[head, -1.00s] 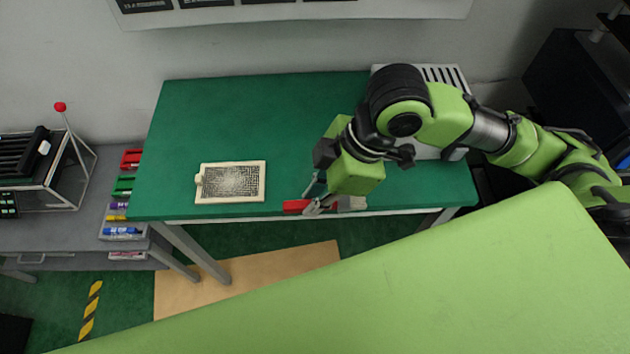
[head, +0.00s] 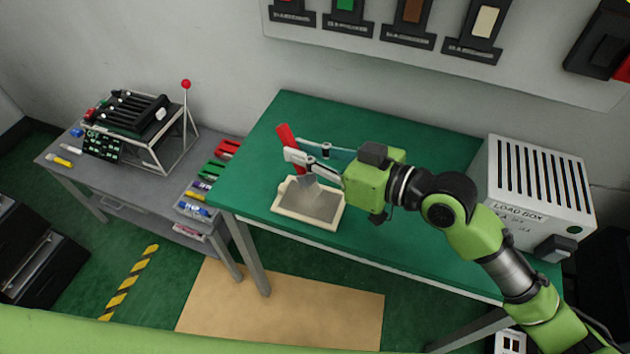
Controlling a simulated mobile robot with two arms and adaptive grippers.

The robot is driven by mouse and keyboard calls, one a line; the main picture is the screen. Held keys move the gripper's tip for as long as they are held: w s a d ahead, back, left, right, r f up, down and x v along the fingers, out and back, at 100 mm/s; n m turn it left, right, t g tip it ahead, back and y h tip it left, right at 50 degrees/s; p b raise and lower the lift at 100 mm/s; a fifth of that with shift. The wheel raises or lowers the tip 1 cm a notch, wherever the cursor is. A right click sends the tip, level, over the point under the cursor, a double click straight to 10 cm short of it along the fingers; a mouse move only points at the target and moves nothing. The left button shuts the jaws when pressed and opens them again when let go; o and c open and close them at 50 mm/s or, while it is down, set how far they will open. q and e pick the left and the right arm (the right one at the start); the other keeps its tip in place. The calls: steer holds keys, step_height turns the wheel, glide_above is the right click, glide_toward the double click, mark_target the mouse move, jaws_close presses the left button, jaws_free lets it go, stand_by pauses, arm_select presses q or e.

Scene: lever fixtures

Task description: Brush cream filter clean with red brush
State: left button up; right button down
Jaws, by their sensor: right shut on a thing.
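The cream filter (head: 313,222) is a cream-framed panel lying flat near the front left edge of the green table; its face now looks plain grey-brown. My right gripper (head: 304,160) is shut on the red brush (head: 289,143) just above the filter. The brush is tilted, red handle up, and its grey bristle end points down at the upper part of the filter face. I cannot tell for sure whether the bristles touch it. The gripper hides part of the brush. My left gripper is not in view.
A grey load box (head: 537,190) stands at the table's right end. A grey side table (head: 110,190) on the left holds a black rack with a red-knobbed lever (head: 186,85) and a tray of coloured markers (head: 197,210). The green table's back middle (head: 400,130) is clear.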

steer(key=shift+w, duration=0.35)
steer(key=shift+t, duration=0.4)
step_height(320, 180, down, 5)
steer(key=b, duration=0.4)
steer(key=shift+w+r+b, duration=0.1)
steer(key=shift+b, duration=0.3)
steer(key=shift+r, duration=0.15)
